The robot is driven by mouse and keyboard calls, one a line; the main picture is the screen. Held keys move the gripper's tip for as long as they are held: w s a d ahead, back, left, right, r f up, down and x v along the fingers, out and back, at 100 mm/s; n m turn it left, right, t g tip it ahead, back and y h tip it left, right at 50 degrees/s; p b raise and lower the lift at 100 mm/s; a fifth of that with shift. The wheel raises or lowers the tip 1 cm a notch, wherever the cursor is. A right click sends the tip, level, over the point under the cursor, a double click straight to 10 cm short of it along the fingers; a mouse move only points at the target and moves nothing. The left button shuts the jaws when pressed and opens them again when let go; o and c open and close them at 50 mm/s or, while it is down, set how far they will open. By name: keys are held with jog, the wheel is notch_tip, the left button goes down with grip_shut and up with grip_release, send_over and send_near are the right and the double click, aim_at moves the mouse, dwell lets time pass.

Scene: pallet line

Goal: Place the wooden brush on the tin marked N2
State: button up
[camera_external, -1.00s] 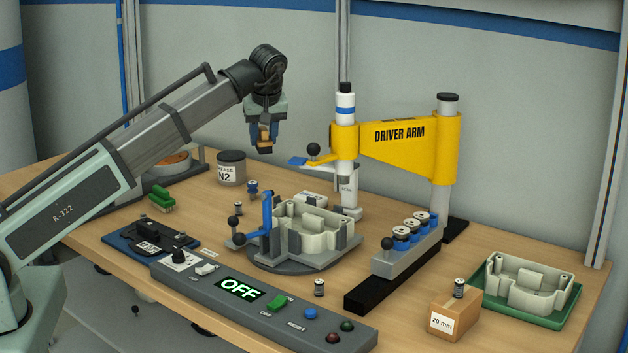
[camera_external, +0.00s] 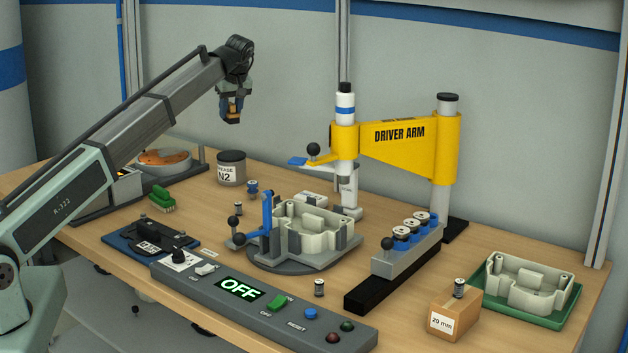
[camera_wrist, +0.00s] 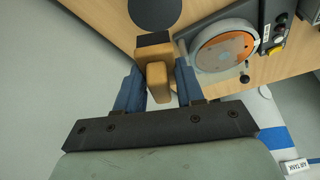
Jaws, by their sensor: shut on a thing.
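The wooden brush (camera_external: 232,118) is a small tan block with a dark end, held in the air between the blue fingers of my gripper (camera_external: 232,105). In the wrist view the fingers (camera_wrist: 158,88) are on either side of the brush (camera_wrist: 154,60), whose dark face points away from my palm. The tin marked N2 (camera_external: 231,174) is grey with a dark lid and a white label, upright at the back of the table. In the outside view my gripper is above the tin, with a clear gap. A dark round top, apparently the tin's lid (camera_wrist: 154,12), shows beyond the brush.
A station with an orange-and-grey disc (camera_external: 164,158) stands left of the tin. A fixture with a pale housing (camera_external: 310,230) and the yellow driver arm (camera_external: 400,145) stand to the right. Space above the tin looks clear.

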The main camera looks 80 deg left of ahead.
aim_at(234, 114)
jog(key=shift+s+a+f, duration=0.1)
jog(key=shift+s+a, duration=0.1)
jog(key=shift+a, duration=0.2)
jog(key=shift+f, duration=4.9)
jog(key=shift+f, duration=0.1)
jog(key=o, duration=1.1)
jog(key=shift+c, duration=0.2)
jog(key=v, duration=1.2)
